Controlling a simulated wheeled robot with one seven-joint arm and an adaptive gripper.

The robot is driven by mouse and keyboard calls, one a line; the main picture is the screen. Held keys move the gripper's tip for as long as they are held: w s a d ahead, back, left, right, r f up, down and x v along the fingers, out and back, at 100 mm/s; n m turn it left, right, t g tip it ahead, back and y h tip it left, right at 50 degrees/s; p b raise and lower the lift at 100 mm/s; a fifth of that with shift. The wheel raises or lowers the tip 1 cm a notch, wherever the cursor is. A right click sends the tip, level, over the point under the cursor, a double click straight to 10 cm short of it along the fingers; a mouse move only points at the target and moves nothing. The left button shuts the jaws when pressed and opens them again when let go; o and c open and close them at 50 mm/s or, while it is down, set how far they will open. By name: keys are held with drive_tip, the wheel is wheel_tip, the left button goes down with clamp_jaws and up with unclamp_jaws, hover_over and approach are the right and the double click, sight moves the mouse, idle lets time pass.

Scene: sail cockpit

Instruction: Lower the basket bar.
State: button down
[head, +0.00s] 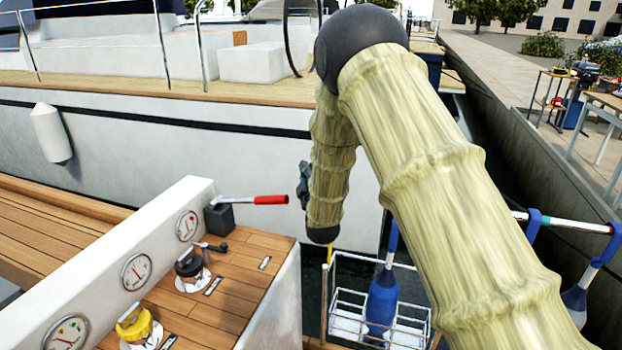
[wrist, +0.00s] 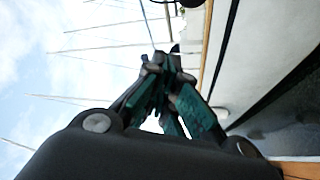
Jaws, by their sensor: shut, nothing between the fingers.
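A white wire basket (head: 345,327) stands low at the bottom middle of the head view, with a blue fender (head: 382,303) upright in it. A thin upright post with a yellow top (head: 329,254) rises at its back left corner; I cannot tell whether it belongs to the basket bar. My arm hides part of the basket's surroundings on the right. My gripper (wrist: 160,62) is shut and empty in the wrist view. In the head view it shows only as a dark shape (head: 304,185), partly behind my arm, above and left of the basket. The basket is not in the wrist view.
A wooden console with a red-handled lever (head: 268,200), a black winch handle (head: 192,263) and a yellow knob (head: 134,322) stands left of the basket. A white hull (head: 250,160) fills the background.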

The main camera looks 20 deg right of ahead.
drive_tip(key=d+f, duration=0.1)
drive_tip(key=s+d+f, duration=0.1)
drive_tip(key=d, duration=0.1)
drive_tip(key=shift+s+d, duration=0.15)
drive_tip(key=shift+d, duration=0.05)
idle(0.4)
